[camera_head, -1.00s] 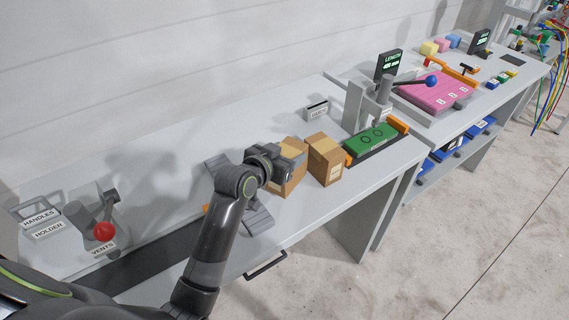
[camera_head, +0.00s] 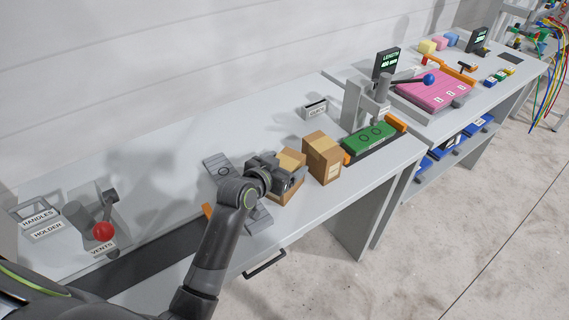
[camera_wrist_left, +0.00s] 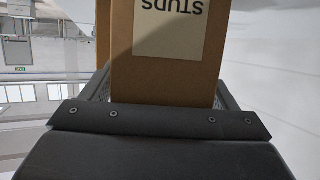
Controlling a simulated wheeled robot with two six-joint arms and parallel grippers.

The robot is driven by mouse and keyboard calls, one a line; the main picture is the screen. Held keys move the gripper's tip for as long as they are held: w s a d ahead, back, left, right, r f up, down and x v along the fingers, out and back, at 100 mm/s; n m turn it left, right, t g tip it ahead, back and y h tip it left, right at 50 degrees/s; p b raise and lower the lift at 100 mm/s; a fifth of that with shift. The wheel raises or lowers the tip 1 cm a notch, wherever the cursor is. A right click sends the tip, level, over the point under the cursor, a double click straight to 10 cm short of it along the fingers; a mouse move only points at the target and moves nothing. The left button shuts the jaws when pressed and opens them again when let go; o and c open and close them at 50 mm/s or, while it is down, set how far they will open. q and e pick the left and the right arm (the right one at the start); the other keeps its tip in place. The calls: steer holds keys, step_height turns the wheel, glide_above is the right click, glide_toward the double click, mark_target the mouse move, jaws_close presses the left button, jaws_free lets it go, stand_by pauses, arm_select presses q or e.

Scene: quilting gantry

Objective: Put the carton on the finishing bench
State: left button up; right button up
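A brown carton (camera_head: 291,158) with a pale tape strip is at the near grey bench, largely hidden by my left gripper (camera_head: 290,178). In the left wrist view, this carton (camera_wrist_left: 165,78) shows an upside-down "STUDS" label and fills the space between my fingers (camera_wrist_left: 166,95). The gripper looks shut on it. I cannot tell whether its base touches the bench. A second brown carton (camera_head: 325,164) stands upright on the bench just right of it. My right gripper is not in view.
Right of the cartons, a green pad (camera_head: 370,138) lies by a grey press (camera_head: 365,105). A second bench beyond bears a pink block (camera_head: 438,91). A red-knobbed lever (camera_head: 104,231) is at the left. The near bench top (camera_head: 235,135) has clear room behind the gripper.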

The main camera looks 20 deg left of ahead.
arm_select(q)
steer(key=shift+r, duration=0.15)
steer(key=b+v, duration=0.1)
steer(key=v, duration=1.1)
stand_by(0.4)
